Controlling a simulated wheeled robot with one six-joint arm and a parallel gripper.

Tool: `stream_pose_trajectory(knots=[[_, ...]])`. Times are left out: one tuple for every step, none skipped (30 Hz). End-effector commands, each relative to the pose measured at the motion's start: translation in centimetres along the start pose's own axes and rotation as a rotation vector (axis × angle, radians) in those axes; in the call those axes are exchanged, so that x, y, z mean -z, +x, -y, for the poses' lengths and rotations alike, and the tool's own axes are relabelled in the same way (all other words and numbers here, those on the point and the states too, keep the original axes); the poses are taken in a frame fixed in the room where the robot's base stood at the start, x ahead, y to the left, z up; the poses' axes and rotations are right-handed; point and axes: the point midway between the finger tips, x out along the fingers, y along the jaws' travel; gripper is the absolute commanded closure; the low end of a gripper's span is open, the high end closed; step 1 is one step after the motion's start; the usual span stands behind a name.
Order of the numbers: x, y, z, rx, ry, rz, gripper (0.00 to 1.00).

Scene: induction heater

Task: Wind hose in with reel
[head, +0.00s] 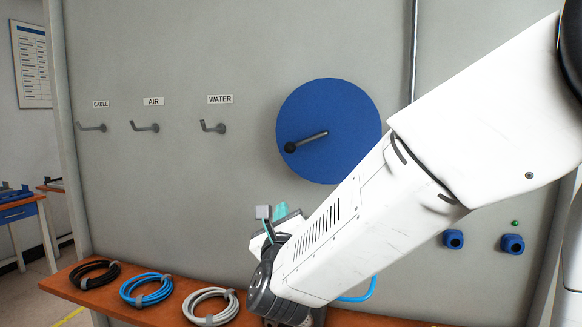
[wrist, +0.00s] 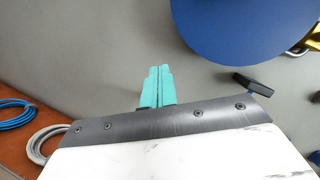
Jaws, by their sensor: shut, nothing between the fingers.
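The reel is a round blue disc (head: 335,108) on the grey wall panel, with a dark crank handle (head: 305,142) pointing to the lower left of its centre. In the wrist view the blue disc (wrist: 238,28) fills the top right, and a dark handle-like piece (wrist: 254,82) shows below it. My gripper (head: 280,212) has teal fingers and is below and left of the reel, apart from it. In the wrist view my gripper (wrist: 158,72) is shut and empty in front of the grey panel. A bit of blue hose (head: 360,291) shows below my arm; the rest is hidden.
Black (head: 93,274), blue (head: 146,289) and grey (head: 210,306) coils lie on a wooden shelf (head: 62,284). Hooks labelled CABLE, AIR and WATER (head: 213,126) are empty. Two blue fittings (head: 453,239) are on the panel at right. Wall between hooks and reel is clear.

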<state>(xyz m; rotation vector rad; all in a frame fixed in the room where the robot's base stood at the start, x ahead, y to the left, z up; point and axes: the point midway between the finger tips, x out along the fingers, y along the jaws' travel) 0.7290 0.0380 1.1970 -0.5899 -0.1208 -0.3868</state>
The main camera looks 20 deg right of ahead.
Motion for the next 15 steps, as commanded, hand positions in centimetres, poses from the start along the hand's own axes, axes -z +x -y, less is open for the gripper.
stream_pose_trajectory(knots=[[0.0,-0.3,0.1,0.061,0.066,0.02,1.0],[-0.1,-0.5,0.4,0.098,0.104,0.033,1.0],[-0.2,-0.8,0.7,0.139,0.148,0.052,1.0],[-0.3,-1.0,0.9,0.167,0.176,0.066,1.0],[-0.3,-1.1,1.1,0.188,0.199,0.078,1.0],[-0.4,-1.4,1.3,0.212,0.223,0.091,1.0],[-0.4,-1.5,1.5,0.227,0.238,0.1,1.0],[-0.5,-1.5,1.6,0.237,0.248,0.106,1.0],[-0.5,-1.4,1.8,0.247,0.258,0.113,1.0],[-0.6,-1.3,1.8,0.252,0.264,0.116,1.0],[-0.6,-1.1,1.9,0.255,0.267,0.117,1.0],[-0.6,-0.7,2.1,0.257,0.268,0.118,1.0],[-0.7,-0.3,2.2,0.257,0.268,0.118,1.0],[-0.7,0.1,2.4,0.257,0.267,0.118,1.0],[-0.7,0.8,2.6,0.258,0.267,0.118,1.0]])
